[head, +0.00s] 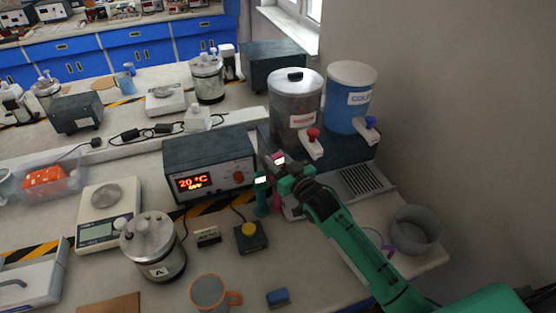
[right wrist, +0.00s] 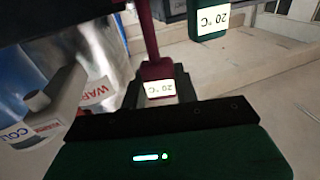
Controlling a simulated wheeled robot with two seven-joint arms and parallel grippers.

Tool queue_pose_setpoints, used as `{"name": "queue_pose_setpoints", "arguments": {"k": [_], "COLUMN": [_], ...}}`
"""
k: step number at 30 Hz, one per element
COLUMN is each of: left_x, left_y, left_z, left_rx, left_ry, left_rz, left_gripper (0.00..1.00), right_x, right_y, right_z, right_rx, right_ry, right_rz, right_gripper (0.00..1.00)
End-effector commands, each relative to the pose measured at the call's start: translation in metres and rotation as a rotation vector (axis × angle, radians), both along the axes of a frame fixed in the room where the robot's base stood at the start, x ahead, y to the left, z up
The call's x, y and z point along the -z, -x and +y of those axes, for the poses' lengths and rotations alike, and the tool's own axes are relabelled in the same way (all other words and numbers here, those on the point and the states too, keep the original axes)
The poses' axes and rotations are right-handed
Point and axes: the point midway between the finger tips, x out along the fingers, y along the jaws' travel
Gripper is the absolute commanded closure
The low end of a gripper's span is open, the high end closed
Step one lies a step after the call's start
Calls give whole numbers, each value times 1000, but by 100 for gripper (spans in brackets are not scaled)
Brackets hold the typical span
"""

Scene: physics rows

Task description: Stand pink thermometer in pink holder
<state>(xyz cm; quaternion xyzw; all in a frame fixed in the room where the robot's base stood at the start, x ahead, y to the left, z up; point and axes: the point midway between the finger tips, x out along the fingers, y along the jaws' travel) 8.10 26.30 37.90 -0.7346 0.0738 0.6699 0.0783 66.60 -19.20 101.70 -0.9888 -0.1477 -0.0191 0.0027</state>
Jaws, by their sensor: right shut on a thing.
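The pink thermometer (right wrist: 150,50) has a white "20 °C" label, which reads upside down in the right wrist view. My right gripper (right wrist: 158,92) is shut on it near the label. In the head view the thermometer's pink top and label (head: 279,160) show just above my right gripper (head: 284,184), in front of the heater's right end. A pink patch (head: 276,200) shows low beside the gripper; I cannot tell whether it is the pink holder or the thermometer's stem. My gripper hides much there. My left gripper is not in view.
A green labelled thing (head: 261,196) stands just left of my right gripper; it also shows in the wrist view (right wrist: 212,18). The display box (head: 207,165) stands behind. A steel tank (head: 296,105), a blue tank (head: 350,100) and a grey bowl (head: 414,232) are at right.

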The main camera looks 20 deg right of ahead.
Motion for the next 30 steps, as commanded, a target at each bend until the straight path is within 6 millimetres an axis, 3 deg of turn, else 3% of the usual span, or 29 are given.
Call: {"name": "queue_pose_setpoints", "arguments": {"k": [1, 2, 5, 6, 17, 23, 30], "left_x": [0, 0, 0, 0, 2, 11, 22], "left_y": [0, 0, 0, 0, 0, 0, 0], "left_z": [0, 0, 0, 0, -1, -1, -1], "left_rx": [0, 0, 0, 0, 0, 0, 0], "left_ry": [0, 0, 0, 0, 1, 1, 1], "left_rz": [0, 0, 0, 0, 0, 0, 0], "left_gripper": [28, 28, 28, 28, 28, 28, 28], "right_x": [0, 0, 0, 0, 2, 5, 7], "right_y": [0, 0, 0, 0, 5, 34, 80], "right_z": [0, 0, 0, 0, -2, -10, -24], "right_rx": [0, 0, 0, 0, 0, 0, 0], "right_ry": [0, 0, 0, 0, 0, 0, 2], "right_rz": [0, 0, 0, 0, 1, 1, 3], "right_gripper": [100, 66, 46, 45, 45, 45, 45]}}
